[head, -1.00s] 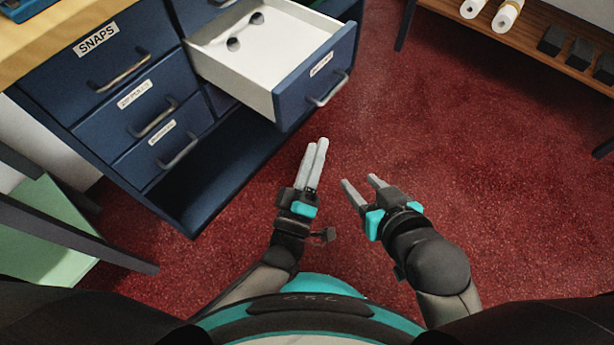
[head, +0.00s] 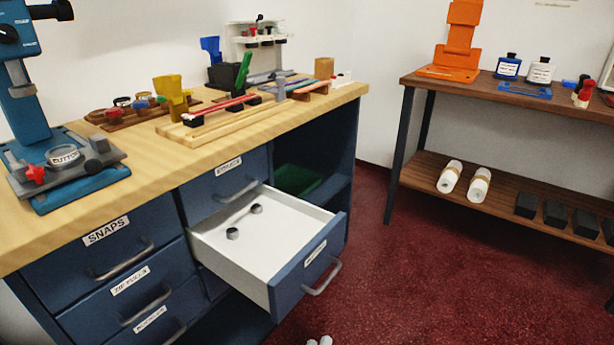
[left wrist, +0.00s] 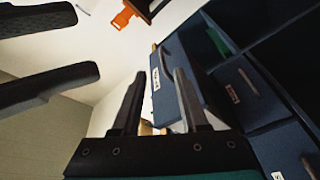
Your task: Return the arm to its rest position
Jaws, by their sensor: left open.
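My left gripper shows in the head view only as two pale fingertips (head: 320,341) at the bottom edge, low in front of the drawer cabinet. In the left wrist view its two fingers (left wrist: 158,77) stand apart with nothing held between them. Two dark fingers of my right gripper (left wrist: 86,43) reach in from the left edge of the left wrist view, with a clear gap and nothing between them. My right gripper is out of the head view. Most of both arms is hidden.
A blue cabinet's open white drawer (head: 270,235) juts out, holding two small dark round pieces (head: 244,221). The wooden worktop (head: 150,155) carries tools and a teal press (head: 65,165). A brown shelf table (head: 440,95) stands right. Red floor (head: 430,270) between is clear.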

